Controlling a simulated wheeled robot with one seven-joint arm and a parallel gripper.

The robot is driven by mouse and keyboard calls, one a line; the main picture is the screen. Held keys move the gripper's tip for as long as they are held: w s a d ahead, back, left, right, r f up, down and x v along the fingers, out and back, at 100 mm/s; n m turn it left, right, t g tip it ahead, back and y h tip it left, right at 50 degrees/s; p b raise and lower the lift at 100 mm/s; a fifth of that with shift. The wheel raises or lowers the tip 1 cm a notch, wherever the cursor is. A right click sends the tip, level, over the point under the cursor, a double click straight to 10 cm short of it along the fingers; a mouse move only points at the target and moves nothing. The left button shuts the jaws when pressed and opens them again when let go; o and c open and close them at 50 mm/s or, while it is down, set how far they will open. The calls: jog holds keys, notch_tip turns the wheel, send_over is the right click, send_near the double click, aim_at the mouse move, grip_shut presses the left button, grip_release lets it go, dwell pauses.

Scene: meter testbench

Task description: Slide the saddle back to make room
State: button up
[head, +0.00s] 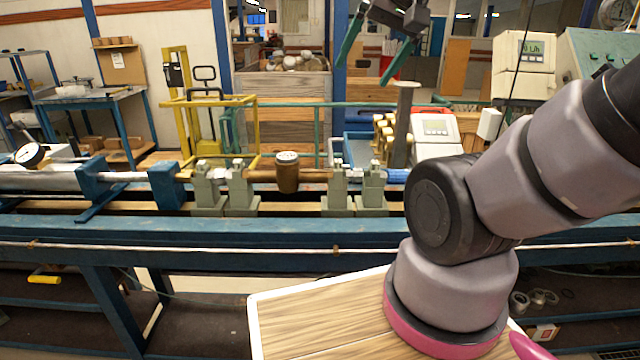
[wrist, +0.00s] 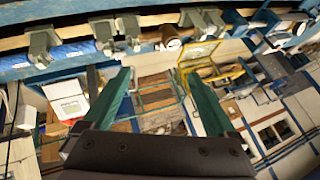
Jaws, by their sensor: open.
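A row of grey-green saddles stands on the bench rail in the head view: a pair (head: 240,190) left of the bronze meter (head: 287,175) and a pair (head: 338,192) right of it. I cannot tell which one the task means. The meter sits in line between the pairs, its round dial facing up. My gripper (head: 363,72) is raised above and behind the bench, open and empty, its green fingers pointing down. In the wrist view my gripper (wrist: 158,73) is apart from the saddles (wrist: 130,32), which show along the top with the meter (wrist: 170,38).
Blue carriages (head: 168,186) stand on the rail at left. The blue bench beam (head: 200,232) runs across the front. Behind stand a yellow frame (head: 180,120), a wooden crate (head: 285,100), brass fittings (head: 383,135) and a white display unit (head: 436,132). My arm crosses the right side.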

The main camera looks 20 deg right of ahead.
jog(key=shift+o, duration=0.6)
jog(key=m+g+y, duration=0.2)
jog(key=m+g, duration=0.4)
jog(key=m, duration=1.1)
send_over(334, 173)
jog(key=w+d, duration=0.2)
jog(key=d, duration=0.3)
notch_tip(334, 173, down, 22)
jog(key=shift+s+a+f, duration=0.1)
jog(key=shift+s+f, duration=0.05)
jog(key=shift+s, duration=0.05)
jog(key=shift+f, duration=0.1)
jog(key=x, duration=1)
jog(key=shift+a+f, duration=0.25)
jog(key=shift+a, duration=0.05)
